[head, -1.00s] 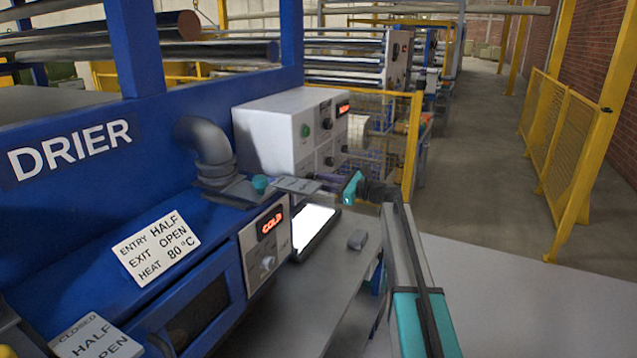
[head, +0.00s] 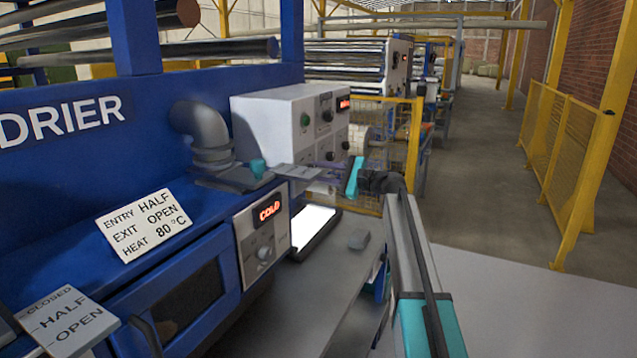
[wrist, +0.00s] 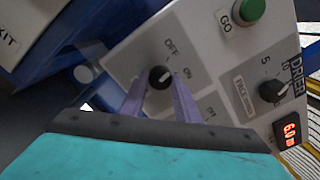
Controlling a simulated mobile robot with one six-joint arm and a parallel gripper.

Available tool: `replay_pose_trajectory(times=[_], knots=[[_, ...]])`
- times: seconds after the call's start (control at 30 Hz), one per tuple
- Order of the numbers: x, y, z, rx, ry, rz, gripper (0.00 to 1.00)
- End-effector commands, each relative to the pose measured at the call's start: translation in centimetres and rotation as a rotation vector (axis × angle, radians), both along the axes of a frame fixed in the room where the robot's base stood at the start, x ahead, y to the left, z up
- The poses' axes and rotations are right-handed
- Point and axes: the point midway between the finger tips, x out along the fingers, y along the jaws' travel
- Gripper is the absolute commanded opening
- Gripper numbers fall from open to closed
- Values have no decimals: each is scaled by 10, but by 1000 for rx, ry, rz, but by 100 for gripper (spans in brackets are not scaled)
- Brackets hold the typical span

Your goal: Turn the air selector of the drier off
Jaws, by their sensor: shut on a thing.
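In the wrist view, the purple fingers of my gripper (wrist: 158,86) sit on either side of a small black selector knob (wrist: 160,76) and are shut on it. The words OFF and ON are printed just above and to the right of it. The knob has a pale pointer mark, but its exact setting is hard to tell. The knob is on the drier's white control box (wrist: 205,75), which also shows in the head view (head: 272,125). In the head view my gripper (head: 318,174) reaches to the lower part of the box's front face; the fingers look small there.
A green GO button (wrist: 249,12) and a numbered dial (wrist: 273,89) share the panel, with a red display (wrist: 290,133). A grey pipe elbow (head: 205,135) and a COLD display (head: 270,212) are on the drier. A yellow fence (head: 540,150) stands right of the open aisle.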

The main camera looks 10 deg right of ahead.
Motion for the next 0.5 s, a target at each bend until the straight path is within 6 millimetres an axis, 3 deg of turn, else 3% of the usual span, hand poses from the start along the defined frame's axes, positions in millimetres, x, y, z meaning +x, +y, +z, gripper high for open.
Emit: replay_pose_trajectory(times=[0.5], knots=[[0,-1,-3,-197,-268,1,7]])
